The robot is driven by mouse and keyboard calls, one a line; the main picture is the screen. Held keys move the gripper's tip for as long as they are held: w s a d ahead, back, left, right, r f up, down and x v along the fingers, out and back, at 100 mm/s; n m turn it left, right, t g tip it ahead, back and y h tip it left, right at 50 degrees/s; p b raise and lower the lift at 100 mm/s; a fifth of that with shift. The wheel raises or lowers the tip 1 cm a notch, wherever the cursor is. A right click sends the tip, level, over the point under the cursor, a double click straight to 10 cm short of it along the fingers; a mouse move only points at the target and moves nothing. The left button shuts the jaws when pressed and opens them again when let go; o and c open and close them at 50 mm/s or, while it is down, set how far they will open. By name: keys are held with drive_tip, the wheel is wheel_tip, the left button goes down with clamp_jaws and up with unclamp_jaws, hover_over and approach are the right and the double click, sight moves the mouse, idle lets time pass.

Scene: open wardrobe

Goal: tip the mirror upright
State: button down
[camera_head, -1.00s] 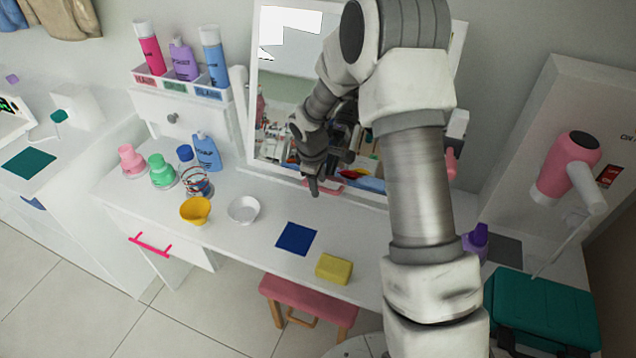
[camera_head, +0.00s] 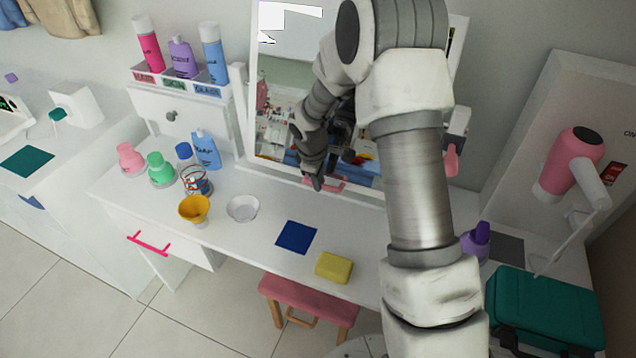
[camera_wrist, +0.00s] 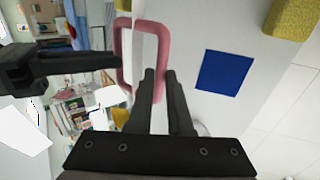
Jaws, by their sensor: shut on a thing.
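The mirror (camera_head: 285,92) stands at the back of the white dresser, in a white frame, partly hidden behind my arm. Its glass reflects the room and my gripper. A pink handle (camera_wrist: 121,52) is at its lower edge; in the wrist view it is a rounded loop. My gripper (camera_wrist: 160,74) is shut on the handle, with one side of the loop between its two dark fingers. In the head view my gripper (camera_head: 318,182) is at the mirror's lower edge, and the grip itself is hard to see.
A blue square (camera_head: 296,237), a yellow sponge (camera_head: 334,267), a white bowl (camera_head: 242,208) and a yellow cup (camera_head: 195,208) sit on the dresser top (camera_head: 262,262) in front. Bottles stand at left. A pink hair dryer (camera_head: 572,160) hangs at right. A pink stool (camera_head: 308,298) is below.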

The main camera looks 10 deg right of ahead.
sight(326, 173)
drive_tip(key=shift+w+d+f+t+h+b, duration=0.25)
drive_tip(key=shift+w+d+f+t+b, duration=0.25)
drive_tip(key=shift+b, duration=1.15)
drive_tip(key=shift+w+d+f+t+h+b, duration=0.25)
drive_tip(key=shift+w+f+b, duration=0.35)
drive_tip(key=shift+b, duration=1)
drive_tip(key=shift+w+d+f+t+h+b, duration=0.2)
drive_tip(key=shift+w+d+f+t+b, duration=0.35)
drive_tip(key=shift+b, duration=1.1)
drive_tip(key=w+b, duration=0.1)
drive_tip(key=b, duration=0.1)
drive_tip(key=shift+w+d+b, duration=0.1)
drive_tip(key=shift+d+b, duration=0.1)
drive_tip(key=shift+b, duration=0.15)
drive_tip(key=shift+w+d+r+t+h+b, duration=0.1)
drive_tip(key=shift+t+h+b, duration=0.2)
drive_tip(key=shift+b, duration=0.05)
drive_tip(key=shift+r, duration=0.1)
drive_tip(key=c, duration=0.8)
unclamp_jaws()
drive_tip(key=shift+c, duration=0.2)
